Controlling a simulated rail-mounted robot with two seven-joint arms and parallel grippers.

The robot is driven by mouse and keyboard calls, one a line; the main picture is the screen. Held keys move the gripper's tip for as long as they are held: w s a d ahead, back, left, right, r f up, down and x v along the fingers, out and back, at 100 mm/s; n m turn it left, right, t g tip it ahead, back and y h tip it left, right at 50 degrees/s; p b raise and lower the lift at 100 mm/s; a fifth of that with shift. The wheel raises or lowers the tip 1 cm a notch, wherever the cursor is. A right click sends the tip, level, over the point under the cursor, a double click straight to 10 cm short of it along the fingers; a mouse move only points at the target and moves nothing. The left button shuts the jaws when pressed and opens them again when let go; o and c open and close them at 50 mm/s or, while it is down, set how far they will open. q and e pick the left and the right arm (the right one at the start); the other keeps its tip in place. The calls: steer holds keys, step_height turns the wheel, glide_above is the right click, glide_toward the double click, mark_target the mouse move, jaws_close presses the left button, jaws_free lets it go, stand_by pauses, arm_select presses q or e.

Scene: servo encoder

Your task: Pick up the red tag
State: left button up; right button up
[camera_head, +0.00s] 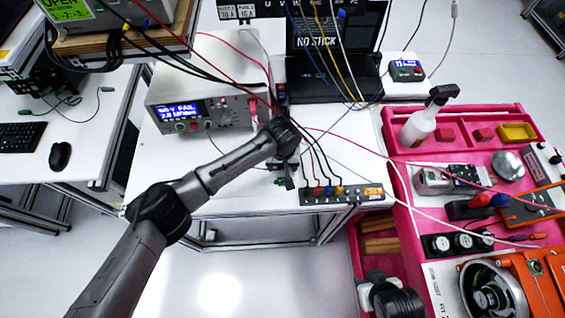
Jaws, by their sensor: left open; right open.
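I cannot single out the red tag with certainty. A red plug (252,104) sits on the front of the power supply. My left gripper (289,181) hangs at the end of my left arm over the front of the white table, just left of a grey terminal strip (345,194) with coloured plugs. It is open, seen small and side-on, with nothing visible in it.
A white power supply (207,95) stands behind my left arm, with a laptop (335,85) to its right. Loose cables cross above the table. The pink cart (396,160) on the right holds a spray bottle (424,120), a yellow bin (517,133) and several devices.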

arm_select(q)
steer(key=c, duration=1)
steer(key=shift+r, duration=0.1)
